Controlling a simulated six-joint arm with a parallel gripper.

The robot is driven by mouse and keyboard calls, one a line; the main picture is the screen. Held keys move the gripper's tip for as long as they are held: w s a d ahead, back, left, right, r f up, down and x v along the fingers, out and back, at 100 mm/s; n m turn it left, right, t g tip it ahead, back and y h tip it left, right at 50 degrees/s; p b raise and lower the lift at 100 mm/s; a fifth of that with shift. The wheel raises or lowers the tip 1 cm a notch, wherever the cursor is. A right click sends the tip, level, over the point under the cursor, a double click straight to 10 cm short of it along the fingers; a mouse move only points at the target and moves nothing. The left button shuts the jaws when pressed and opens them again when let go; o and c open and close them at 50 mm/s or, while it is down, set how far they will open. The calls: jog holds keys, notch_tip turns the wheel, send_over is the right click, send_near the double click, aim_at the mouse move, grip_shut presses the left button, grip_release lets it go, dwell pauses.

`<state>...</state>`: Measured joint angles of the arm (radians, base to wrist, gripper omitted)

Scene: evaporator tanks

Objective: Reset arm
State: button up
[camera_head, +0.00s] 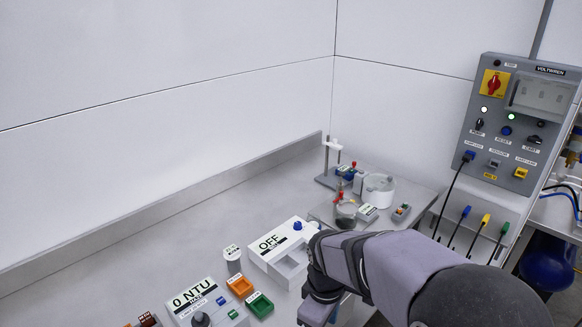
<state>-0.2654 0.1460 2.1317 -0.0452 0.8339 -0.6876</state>
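My arm reaches in from the lower right of the head view. Its far end points down over the front edge of the bench (215,228). My gripper (318,309) is at that lower end, just right of a white device marked OFF (268,240). The arm links cover part of it, and its fingers cannot be made out. I see nothing held, but the view does not show whether the gripper is empty. I cannot tell whether it touches the white device.
A turbidity meter reading 0 NTU (196,302), an orange tray (239,286), a green tray (260,304) and a small cylinder (232,259) stand left of my gripper. Glassware and a white pot (378,190) stand behind. A control panel (510,125) with cables is at right. The bench's back left is clear.

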jog(key=s+d+f+m, duration=0.2)
jog(key=s+d+m, duration=0.6)
jog(key=s+m, duration=0.3)
jog(key=shift+f+g, duration=0.25)
jog(key=shift+g, duration=0.05)
dwell(1.3)
